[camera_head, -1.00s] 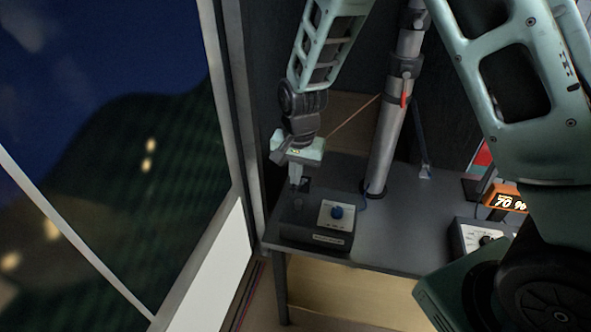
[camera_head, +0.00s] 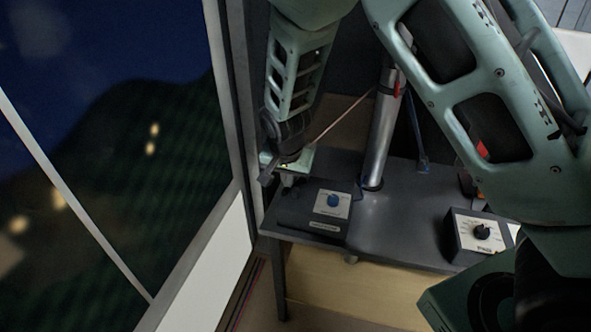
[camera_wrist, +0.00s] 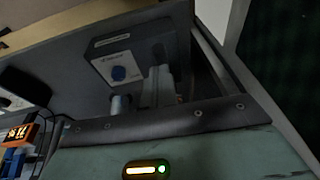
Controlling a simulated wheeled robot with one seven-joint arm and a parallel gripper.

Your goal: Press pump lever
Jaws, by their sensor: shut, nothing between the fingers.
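A dark pump box (camera_head: 325,226) stands on the left end of the grey table. It has a light plate with a blue knob (camera_head: 333,200). A short dark post, seemingly the lever (camera_head: 293,190), rises at its left side; it also shows as a dark stub in the wrist view (camera_wrist: 159,51). My gripper (camera_head: 287,181) is shut and empty, pointing down at the box's back left. In the wrist view its fingers (camera_wrist: 158,82) are close to the stub; I cannot tell whether they touch it. The hand partly hides the box's back edge.
A metal mast (camera_head: 382,140) with a red clip rises behind the box. A second control box (camera_head: 478,236) with a black knob stands to the right. The window frame (camera_head: 232,100) is close on the left. The table (camera_head: 385,225) is bare between the boxes.

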